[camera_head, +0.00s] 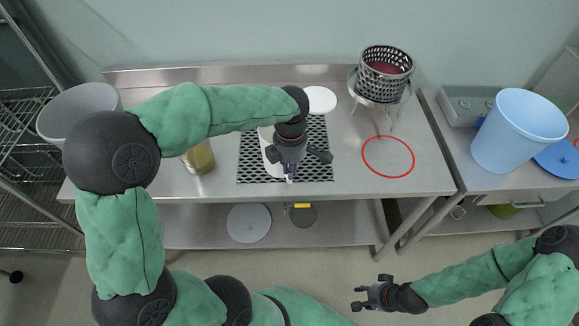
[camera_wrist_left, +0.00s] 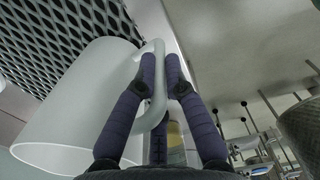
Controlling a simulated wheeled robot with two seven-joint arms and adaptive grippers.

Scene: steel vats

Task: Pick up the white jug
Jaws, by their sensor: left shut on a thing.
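The white jug (camera_head: 267,150) is on or just above the black perforated mat (camera_head: 317,150) on the steel table, mostly hidden behind my left arm in the head view. In the left wrist view the jug (camera_wrist_left: 75,108) shows its smooth pale body, with its handle (camera_wrist_left: 159,85) between the fingers of my left gripper (camera_wrist_left: 162,75). My left gripper (camera_head: 290,172) is shut on this handle. Whether the jug touches the mat cannot be told. My right gripper (camera_head: 362,296) is empty, fingers spread, in front of the table and far from the jug.
A red ring (camera_head: 388,157) marks a bare part of the steel table (camera_head: 430,175). A perforated metal basket (camera_head: 385,75) on a stand is behind it. A yellowish jar (camera_head: 199,158) and a grey bucket (camera_head: 75,108) are at left. A blue bucket (camera_head: 515,130) stands on the right-hand table.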

